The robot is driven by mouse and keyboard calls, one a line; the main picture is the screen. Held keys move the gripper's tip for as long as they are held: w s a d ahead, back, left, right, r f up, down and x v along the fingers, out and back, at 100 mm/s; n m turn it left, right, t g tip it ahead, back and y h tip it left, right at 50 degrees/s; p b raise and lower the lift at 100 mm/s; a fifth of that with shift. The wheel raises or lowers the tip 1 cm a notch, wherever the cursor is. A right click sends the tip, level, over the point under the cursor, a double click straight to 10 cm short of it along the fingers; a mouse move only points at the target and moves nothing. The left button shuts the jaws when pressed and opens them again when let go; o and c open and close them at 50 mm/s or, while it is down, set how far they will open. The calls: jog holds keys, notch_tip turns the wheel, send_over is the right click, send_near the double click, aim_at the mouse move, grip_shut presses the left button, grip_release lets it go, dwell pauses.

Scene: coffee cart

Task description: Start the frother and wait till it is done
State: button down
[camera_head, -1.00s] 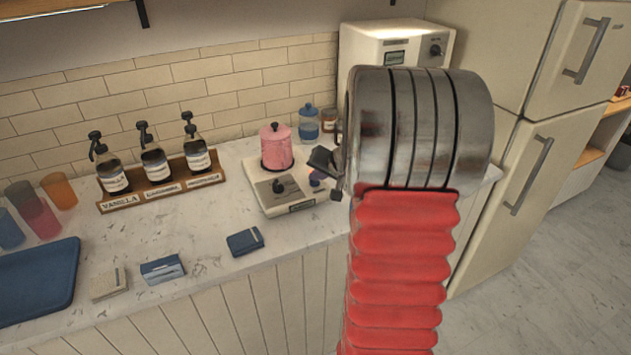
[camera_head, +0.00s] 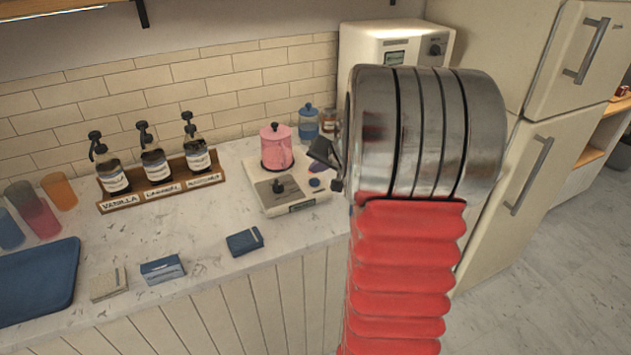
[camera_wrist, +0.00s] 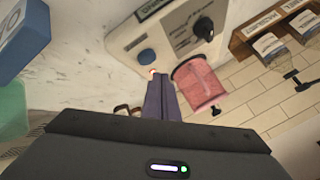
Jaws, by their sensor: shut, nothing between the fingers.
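The frother has a pale base (camera_head: 264,203) with a black knob (camera_head: 279,187), a round blue button (camera_head: 315,182) and a lidded pink jug (camera_head: 276,147) standing upright on it. My gripper (camera_head: 322,150) is shut and empty, apart from the button and above it, to the right of the jug. In the wrist view, the fingertips (camera_wrist: 158,80) lie between the blue button (camera_wrist: 147,56) and the pink jug (camera_wrist: 197,88), with the knob (camera_wrist: 203,28) beyond. A small bright orange spot (camera_wrist: 152,73) shows at the fingertips; I cannot tell what it is.
A rack of syrup bottles (camera_head: 163,195) stands left of the frother. A blue-lidded jar (camera_head: 308,124) and a white machine (camera_head: 390,42) are behind. A dark blue box (camera_head: 245,241) lies in front on the counter. My arm hides the counter's right part.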

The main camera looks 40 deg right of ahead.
aim_at(315, 196)
jog(key=shift+r, duration=2)
jog(key=shift+a+f, duration=0.1)
jog(key=shift+g+y, duration=0.7)
jog(key=s+a+f, duration=0.3)
jog(key=shift+f, duration=0.15)
jog(key=s+a+r+n, duration=0.2)
jog(key=s+a, duration=0.4)
jog(key=a, duration=0.5)
jog(key=s+a+r+n+g, duration=0.1)
jog(key=s+a+n, duration=0.4)
jog(key=a, duration=0.6)
jog(key=s+a+r+n+g, duration=0.1)
jog(key=s+a+r+n, duration=0.2)
jog(key=s+a, duration=0.6)
jog(key=shift+s+a+r+n, duration=0.2)
jog(key=shift+a+r+n, duration=0.3)
jog(key=shift+a, duration=0.7)
jog(key=c, duration=2.5)
grip_release()
jog(key=shift+f, duration=0.1)
